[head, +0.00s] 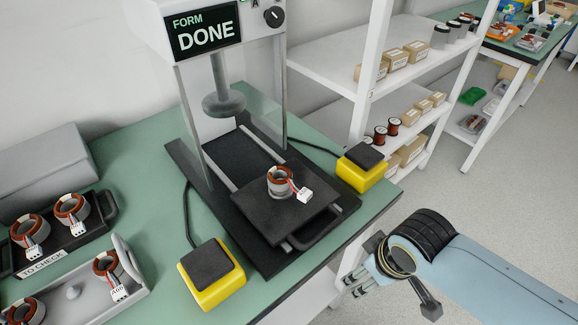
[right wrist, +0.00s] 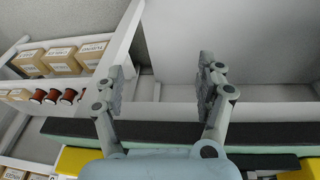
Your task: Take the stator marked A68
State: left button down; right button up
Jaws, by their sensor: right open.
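A stator (head: 106,265) with copper windings stands in the grey tray at the lower left; its small tag seems to read A68, though the print is small. Another stator (head: 281,181) sits on the black sliding plate of the press, its white connector hanging to the right with no mark I can read. My right gripper (head: 358,282) is beyond the table's right front edge, apart from both stators. The right wrist view shows its two fingers (right wrist: 160,75) spread with nothing between them. My left gripper is out of view.
The press (head: 207,34) reads "FORM DONE". Yellow pads (head: 213,288) (head: 362,167) flank its plate. A black "TO CHECK" tray (head: 108,207) holds two stators. The grey tray (head: 132,263) holds another at lower left. White shelves (head: 330,75) with boxes and spools stand behind.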

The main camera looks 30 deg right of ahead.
jog(key=w+a+r+n+t+p, duration=0.1)
jog(key=w+r+p, duration=0.15)
jog(key=r, duration=0.75)
jog(key=w+a+r+p, duration=0.2)
jog(key=w+r, duration=0.1)
jog(key=r, duration=0.6)
jog(key=n+y, duration=0.3)
jog(key=n, duration=0.1)
send_near(281, 174)
jog(key=shift+s+a+f+p, duration=0.2)
jog(key=shift+a+f, duration=0.15)
jog(key=shift+f, duration=0.2)
jog(key=shift+s+a+f+p, duration=0.1)
jog(key=shift+a+f+p, duration=0.1)
jog(key=shift+a+f, duration=0.3)
jog(key=x, duration=0.6)
jog(key=shift+w, duration=0.15)
jog(key=c, duration=1.5)
jog(key=shift+r, duration=0.15)
